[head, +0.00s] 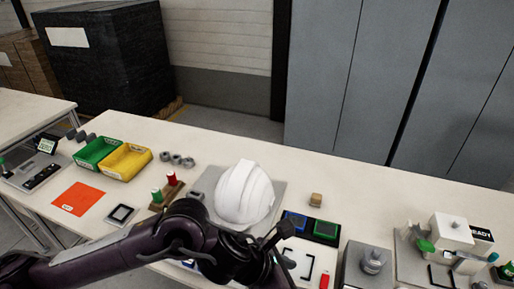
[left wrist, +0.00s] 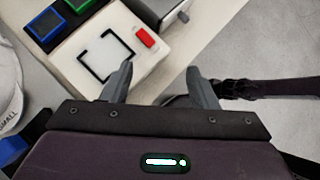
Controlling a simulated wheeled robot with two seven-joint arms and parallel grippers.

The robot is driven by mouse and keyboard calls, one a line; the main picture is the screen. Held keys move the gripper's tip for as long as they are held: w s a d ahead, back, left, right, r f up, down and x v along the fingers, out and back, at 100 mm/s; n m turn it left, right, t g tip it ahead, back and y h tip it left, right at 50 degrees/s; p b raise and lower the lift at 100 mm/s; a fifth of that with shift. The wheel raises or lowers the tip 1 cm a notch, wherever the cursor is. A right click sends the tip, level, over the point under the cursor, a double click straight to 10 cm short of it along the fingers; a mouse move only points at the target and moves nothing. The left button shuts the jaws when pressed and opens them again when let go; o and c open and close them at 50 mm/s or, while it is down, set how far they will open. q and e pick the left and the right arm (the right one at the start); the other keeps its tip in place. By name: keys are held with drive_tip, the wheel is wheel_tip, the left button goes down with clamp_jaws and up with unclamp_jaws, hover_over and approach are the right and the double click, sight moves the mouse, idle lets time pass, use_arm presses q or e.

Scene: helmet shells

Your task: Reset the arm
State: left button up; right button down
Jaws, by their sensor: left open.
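My left arm comes in from the left in the head view and reaches across the front of the table. Its gripper (head: 278,252) is at the front edge, just right of the white helmet shell (head: 243,193). In the left wrist view the two fingers of the gripper (left wrist: 160,74) stand apart with nothing between them. They are above the table's front edge, near a white panel with a black square outline (left wrist: 106,56) and a red piece (left wrist: 146,37). The helmet shell sits on a grey plate (head: 205,184). My right gripper does not show.
Green (head: 96,152) and yellow (head: 127,162) bins and an orange sheet (head: 78,199) lie left. A small wooden block (head: 315,199) and blue and green trays (head: 326,230) are right of the helmet. Fixtures (head: 372,262) crowd the right. Grey cabinets (head: 385,80) stand behind.

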use_arm(q)
drive_tip(key=w+d+r+n+t+h, duration=0.2)
drive_tip(key=d+r+n+t, duration=0.35)
drive_tip(key=n, duration=0.75)
drive_tip(key=w+a+f+n+t+y, duration=0.1)
drive_tip(key=w+a+n+y, duration=0.15)
drive_tip(key=a+n, duration=0.65)
drive_tip(key=w+a+f+n+y, duration=0.1)
drive_tip(key=a+n+y, duration=0.2)
drive_tip(key=a+n, duration=0.5)
drive_tip(key=s+a+f+n+g+y, duration=0.25)
drive_tip(key=s+a+f+n, duration=0.3)
drive_tip(key=a+n, duration=0.3)
drive_tip(key=s+a+f+n+g+y, duration=0.25)
drive_tip(key=s+a+f+n, duration=0.35)
drive_tip(key=n, duration=0.4)
wheel_tip(320, 180, down, 30)
drive_tip(key=s+g, duration=0.2)
drive_tip(key=s+a+f, duration=0.2)
drive_tip(key=s+f, duration=0.6)
drive_tip(key=s, duration=0.1)
drive_tip(key=s+a+f+m, duration=0.1)
drive_tip(key=s+a+f, duration=0.1)
drive_tip(key=s+f, duration=0.7)
drive_tip(key=shift+s+a+f+g, duration=0.15)
drive_tip(key=shift+s+f+g, duration=0.15)
drive_tip(key=shift+s+g, duration=0.1)
